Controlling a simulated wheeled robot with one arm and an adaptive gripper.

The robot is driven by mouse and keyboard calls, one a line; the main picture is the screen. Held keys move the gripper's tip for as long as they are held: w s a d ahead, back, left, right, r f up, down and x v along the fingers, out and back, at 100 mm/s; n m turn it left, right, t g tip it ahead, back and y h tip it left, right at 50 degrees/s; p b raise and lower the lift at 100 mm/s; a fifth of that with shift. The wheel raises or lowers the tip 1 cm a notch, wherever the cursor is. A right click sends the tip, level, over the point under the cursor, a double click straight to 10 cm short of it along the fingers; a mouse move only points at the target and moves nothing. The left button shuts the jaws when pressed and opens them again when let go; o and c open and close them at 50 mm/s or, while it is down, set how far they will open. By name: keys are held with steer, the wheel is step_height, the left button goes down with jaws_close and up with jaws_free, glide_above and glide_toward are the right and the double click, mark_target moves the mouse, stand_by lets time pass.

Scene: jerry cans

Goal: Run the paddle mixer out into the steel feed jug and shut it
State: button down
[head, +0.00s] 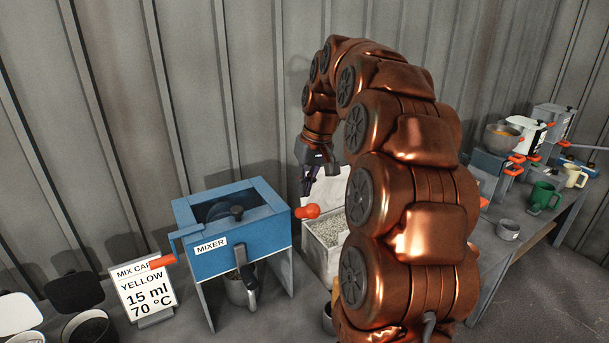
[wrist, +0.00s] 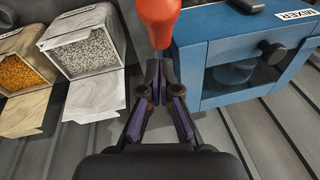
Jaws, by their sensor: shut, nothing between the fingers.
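The mixer (head: 225,235) is a blue box on grey legs, with a black knob on top and a red-orange handle (head: 308,211) on its right side. Another red handle (head: 162,261) sticks out at its left. My gripper (head: 311,184) is shut and empty, above and behind the right-hand handle. In the wrist view my gripper (wrist: 159,78) points at the red handle (wrist: 160,20), with the blue mixer (wrist: 232,55) to the right. Whether it touches the handle is unclear.
A bin of pale granules (head: 328,228) stands right of the mixer; an orange-filled bin (wrist: 20,72) is beside it. A mix card (head: 145,295) reads yellow, 15 ml, 70 °C. A bench with mugs (head: 543,195) is far right.

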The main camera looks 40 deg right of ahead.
steer(key=shift+s+a+f, duration=0.25)
steer(key=shift+s+f, duration=0.3)
steer(key=shift+f, duration=0.2)
steer(key=shift+f, duration=0.1)
